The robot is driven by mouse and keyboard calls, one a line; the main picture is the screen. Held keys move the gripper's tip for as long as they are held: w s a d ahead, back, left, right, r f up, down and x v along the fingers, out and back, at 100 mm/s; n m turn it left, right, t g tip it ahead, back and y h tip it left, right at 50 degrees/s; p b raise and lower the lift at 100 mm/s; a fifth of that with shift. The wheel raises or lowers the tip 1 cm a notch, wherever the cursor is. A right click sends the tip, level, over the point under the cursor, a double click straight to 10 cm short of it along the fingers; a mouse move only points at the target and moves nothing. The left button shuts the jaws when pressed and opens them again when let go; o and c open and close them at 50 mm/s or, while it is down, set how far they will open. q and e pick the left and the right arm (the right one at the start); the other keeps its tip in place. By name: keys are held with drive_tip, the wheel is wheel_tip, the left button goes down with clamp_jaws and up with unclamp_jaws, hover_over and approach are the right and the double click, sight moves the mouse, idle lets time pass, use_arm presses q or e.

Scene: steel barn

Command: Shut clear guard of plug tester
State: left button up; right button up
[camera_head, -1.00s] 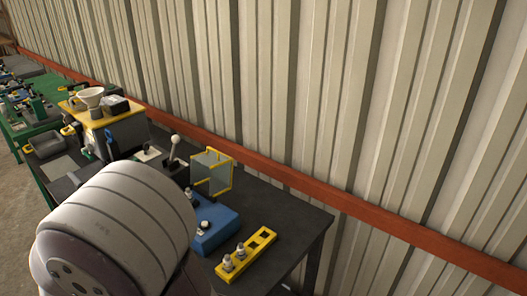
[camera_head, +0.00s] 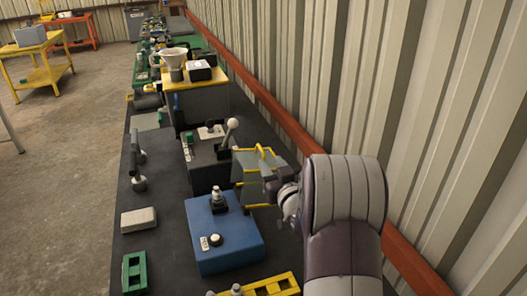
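The plug tester is a blue box (camera_head: 222,240) on the dark bench, with a spark plug (camera_head: 217,199) upright on top and a dark knob in front of it. Its clear guard (camera_head: 247,165), framed in yellow, stands raised at the box's far right side. My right arm comes in from the right, and my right gripper (camera_head: 272,188) is at the guard's right side, partly overlapping it. Whether it touches the guard or what its fingers hold is too small to tell. My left gripper is out of view.
A dark box with a white-knobbed lever (camera_head: 231,126) stands behind the tester. A grey block (camera_head: 138,219) and green holder (camera_head: 135,272) lie left. The corrugated wall rises close on the right.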

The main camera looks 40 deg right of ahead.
sight(263, 151)
drive_tip(key=x, duration=0.4)
drive_tip(key=p+x, duration=0.1)
drive_tip(key=x, duration=0.1)
drive_tip(key=shift+w+a+r, duration=0.1)
drive_tip(key=shift+w+a, duration=0.15)
drive_tip(key=shift+w, duration=0.25)
drive_tip(key=shift+d, duration=0.4)
drive_tip(key=shift+s, duration=0.15)
drive_tip(key=shift+c, duration=1.2)
drive_tip(key=shift+a, duration=0.25)
clamp_jaws()
